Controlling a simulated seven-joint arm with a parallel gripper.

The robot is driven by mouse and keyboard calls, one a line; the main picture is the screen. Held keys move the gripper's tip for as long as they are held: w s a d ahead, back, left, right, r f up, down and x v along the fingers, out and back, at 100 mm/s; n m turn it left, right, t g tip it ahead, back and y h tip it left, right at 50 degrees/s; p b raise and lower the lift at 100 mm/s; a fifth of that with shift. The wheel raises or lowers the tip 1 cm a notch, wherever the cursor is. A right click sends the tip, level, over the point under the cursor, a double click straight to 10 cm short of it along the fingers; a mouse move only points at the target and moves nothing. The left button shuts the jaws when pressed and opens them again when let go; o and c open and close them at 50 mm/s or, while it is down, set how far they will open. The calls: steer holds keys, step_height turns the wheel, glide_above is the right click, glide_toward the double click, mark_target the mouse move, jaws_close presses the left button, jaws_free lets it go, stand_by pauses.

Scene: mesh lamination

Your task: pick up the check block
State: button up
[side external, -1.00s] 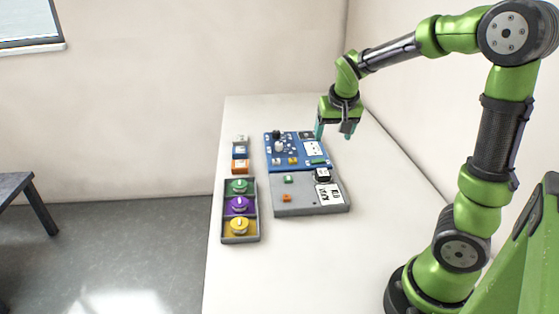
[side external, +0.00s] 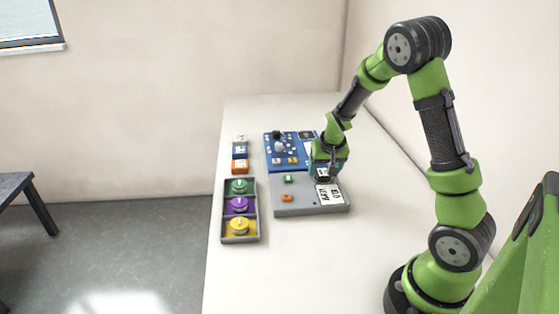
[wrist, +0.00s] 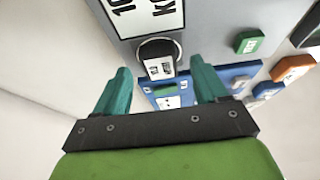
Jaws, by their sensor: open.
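The likely check block is a black block with a white label; the label is too small to read for sure. In the wrist view the black block (wrist: 158,58) stands on the grey panel (wrist: 205,30), ahead of and between my two teal fingers. In the side view the block (side external: 321,178) is partly hidden by my gripper (side external: 326,168), which is low over the back right of the grey panel (side external: 292,208). My gripper (wrist: 160,72) is open, with a gap on each side of the block. I cannot tell whether the fingertips touch the panel.
A white label plate (side external: 330,194) lies in front of the block. A small green block (side external: 288,179) and an orange piece (side external: 287,198) sit on the grey panel. The blue panel (side external: 271,153) adjoins behind. A tray (side external: 239,241) with coloured knobs is at left.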

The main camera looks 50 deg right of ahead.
steer(key=shift+w+d+f, duration=0.2)
steer(key=shift+w+f, duration=0.05)
steer(key=shift+f, duration=0.4)
steer(key=shift+r, duration=0.1)
steer(key=c, duration=1.3)
